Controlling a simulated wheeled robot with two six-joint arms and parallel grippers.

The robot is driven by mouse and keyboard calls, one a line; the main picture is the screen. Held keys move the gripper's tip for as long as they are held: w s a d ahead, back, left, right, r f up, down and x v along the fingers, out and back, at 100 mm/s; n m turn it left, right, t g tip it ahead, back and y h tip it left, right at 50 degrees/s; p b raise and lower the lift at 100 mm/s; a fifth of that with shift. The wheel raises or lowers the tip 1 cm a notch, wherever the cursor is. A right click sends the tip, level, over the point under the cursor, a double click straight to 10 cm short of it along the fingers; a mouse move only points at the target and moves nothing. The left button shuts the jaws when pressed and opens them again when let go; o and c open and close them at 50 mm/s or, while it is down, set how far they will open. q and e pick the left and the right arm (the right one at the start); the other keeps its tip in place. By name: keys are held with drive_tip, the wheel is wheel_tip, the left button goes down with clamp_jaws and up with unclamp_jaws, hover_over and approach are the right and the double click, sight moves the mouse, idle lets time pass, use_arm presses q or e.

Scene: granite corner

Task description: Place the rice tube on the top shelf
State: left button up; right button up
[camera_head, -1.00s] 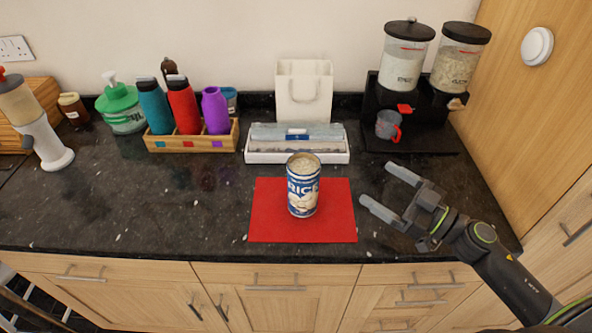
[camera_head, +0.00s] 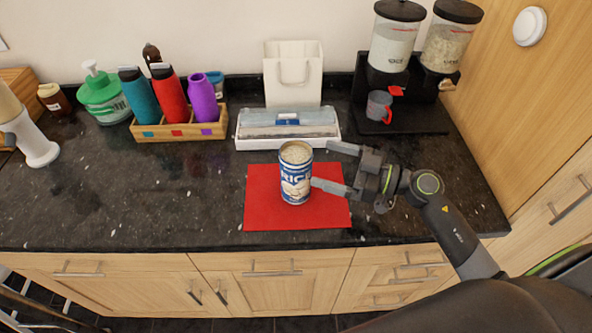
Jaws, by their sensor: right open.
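The rice tube (camera_head: 295,174) is a blue and white can labelled RICE with a pale top. It stands upright on a red mat (camera_head: 262,214) on the dark counter. My right gripper (camera_head: 322,166) comes in from the right with its two fingers open and pointing left. The nearer fingertip is close to the can's right side; I cannot tell whether it touches. The farther finger is behind and to the right of the can. No top shelf shows.
A white tray with a clear-lidded box (camera_head: 288,124) lies behind the can, with a white paper bag (camera_head: 292,85) behind it. A wooden rack of bottles (camera_head: 180,131) stands left. Dispensers on a black stand (camera_head: 398,65) and a cup (camera_head: 379,106) stand right.

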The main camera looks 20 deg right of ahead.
sight(288, 155)
drive_tip(key=p+x, duration=0.1)
drive_tip(key=x, duration=0.5)
drive_tip(key=p+x, duration=0.1)
drive_tip(key=x, duration=0.1)
drive_tip(key=shift+s+a+r+p, duration=0.1)
drive_tip(key=shift+a+p, duration=0.2)
drive_tip(key=shift+a, duration=0.3)
drive_tip(key=shift+w+a, duration=0.3)
drive_tip(key=shift+a, duration=0.05)
drive_tip(key=shift+d, duration=0.1)
drive_tip(key=shift+c, duration=0.8)
drive_tip(key=c, duration=1.6)
